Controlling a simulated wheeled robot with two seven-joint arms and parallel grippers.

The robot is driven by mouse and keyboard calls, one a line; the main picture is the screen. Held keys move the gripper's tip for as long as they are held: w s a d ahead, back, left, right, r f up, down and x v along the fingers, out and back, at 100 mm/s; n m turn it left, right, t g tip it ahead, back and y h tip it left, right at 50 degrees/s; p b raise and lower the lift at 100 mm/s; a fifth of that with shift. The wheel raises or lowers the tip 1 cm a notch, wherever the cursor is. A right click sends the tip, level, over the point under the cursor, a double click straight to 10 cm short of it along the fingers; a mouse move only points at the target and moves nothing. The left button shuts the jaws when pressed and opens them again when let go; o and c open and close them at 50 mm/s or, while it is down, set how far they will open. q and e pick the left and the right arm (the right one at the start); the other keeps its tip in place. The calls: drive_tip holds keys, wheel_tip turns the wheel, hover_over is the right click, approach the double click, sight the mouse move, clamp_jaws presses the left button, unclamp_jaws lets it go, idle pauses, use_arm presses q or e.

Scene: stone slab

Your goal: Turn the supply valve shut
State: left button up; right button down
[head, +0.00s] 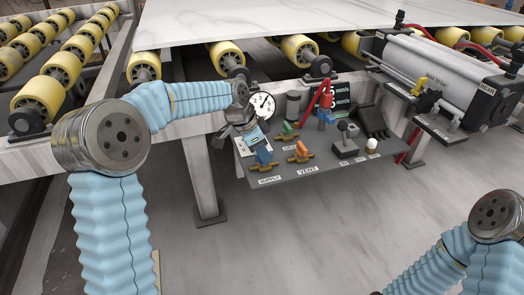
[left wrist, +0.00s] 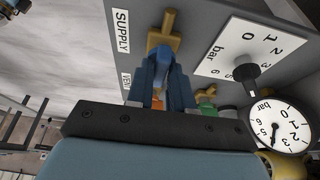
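The supply valve has a blue handle (head: 264,155) on a brass body, behind the SUPPLY label (head: 269,180) at the panel's front left. My left gripper (head: 254,141) reaches down to this handle from above. In the left wrist view its two dark blue fingers (left wrist: 162,82) stand on either side of the blue handle (left wrist: 159,55), with the brass body (left wrist: 165,36) just beyond. Whether the fingers press on the handle I cannot tell. Only bent links of my right arm show at the lower right; its gripper is out of view.
The grey panel (head: 330,166) also carries the orange-handled vent valve (head: 301,150), a green-handled valve (head: 287,129), a joystick (head: 346,138) and a red-topped part (head: 326,97). A round gauge (head: 262,105) stands behind. The stone slab (head: 330,15) lies on yellow rollers above.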

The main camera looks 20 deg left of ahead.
use_arm(q)
clamp_jaws()
drive_tip(key=shift+n, duration=0.4)
drive_tip(key=n+t+b, duration=0.1)
drive_tip(key=n, duration=0.1)
drive_tip(key=shift+s+d+n+y, duration=0.1)
drive_tip(key=shift+n+y, duration=0.2)
drive_tip(key=shift+y, duration=0.1)
drive_tip(key=n+y, duration=0.1)
drive_tip(key=n, duration=0.1)
drive_tip(key=n+t+y, duration=0.1)
drive_tip(key=n, duration=0.2)
drive_tip(key=shift+d+n+b, duration=0.15)
drive_tip(key=shift+n+b, duration=0.15)
drive_tip(key=shift+b, duration=0.05)
drive_tip(key=n+y, duration=0.1)
drive_tip(key=n, duration=0.1)
drive_tip(key=n+y+b, duration=0.1)
drive_tip(key=n, duration=0.2)
drive_tip(key=shift+d, duration=0.15)
drive_tip(key=shift+n+g+y, duration=0.3)
drive_tip(key=shift+n+y, duration=0.4)
drive_tip(key=shift+n, duration=1.4)
